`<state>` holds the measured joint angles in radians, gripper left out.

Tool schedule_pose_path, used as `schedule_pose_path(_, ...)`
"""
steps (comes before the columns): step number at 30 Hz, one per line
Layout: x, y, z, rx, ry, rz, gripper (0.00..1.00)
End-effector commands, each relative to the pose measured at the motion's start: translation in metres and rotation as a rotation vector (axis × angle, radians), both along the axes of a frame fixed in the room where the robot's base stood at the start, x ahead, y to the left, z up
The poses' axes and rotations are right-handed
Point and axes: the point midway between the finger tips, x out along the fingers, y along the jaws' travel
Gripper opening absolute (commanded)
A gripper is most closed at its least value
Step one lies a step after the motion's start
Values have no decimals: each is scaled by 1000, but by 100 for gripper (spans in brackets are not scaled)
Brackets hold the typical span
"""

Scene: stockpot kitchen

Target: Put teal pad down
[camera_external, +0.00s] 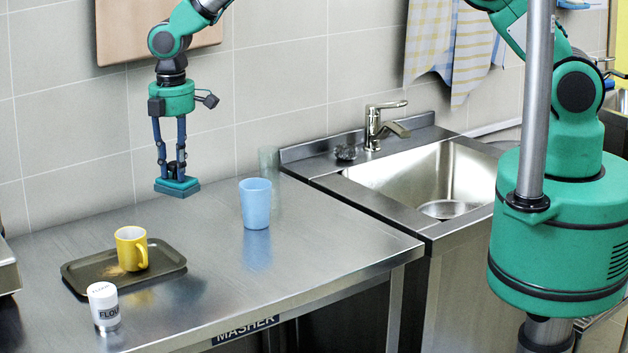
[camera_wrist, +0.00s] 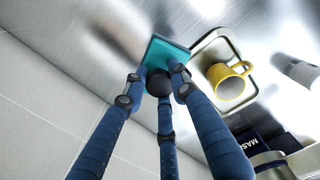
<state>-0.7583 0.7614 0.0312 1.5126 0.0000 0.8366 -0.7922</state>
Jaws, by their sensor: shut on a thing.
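The teal pad (camera_external: 177,188) is a small flat square held beneath my gripper (camera_external: 172,172). In the wrist view the pad (camera_wrist: 170,48) is at the fingertips, with a dark round knob (camera_wrist: 159,83) between the blue fingers. My gripper (camera_wrist: 158,78) is shut on the pad, seemingly by this knob. The pad's underside is hidden.
A dark tray (camera_external: 82,272) holds a yellow mug (camera_external: 131,248). A white flour tin (camera_external: 104,304) stands in front of it. A blue cup (camera_external: 255,203) and a clear glass (camera_external: 269,162) stand right of the pad, near the sink (camera_external: 430,180). The counter's middle is clear.

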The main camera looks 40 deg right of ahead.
Motion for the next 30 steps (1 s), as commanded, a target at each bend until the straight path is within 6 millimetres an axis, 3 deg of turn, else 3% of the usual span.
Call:
schedule_pose_path(9,54,5,-4,1,0,-205,0)
schedule_pose_path(15,79,5,-7,0,0,-307,0)
schedule_pose_path(21,92,4,-9,1,-1,-362,0)
schedule_pose_path(30,94,4,-10,0,0,-374,0)
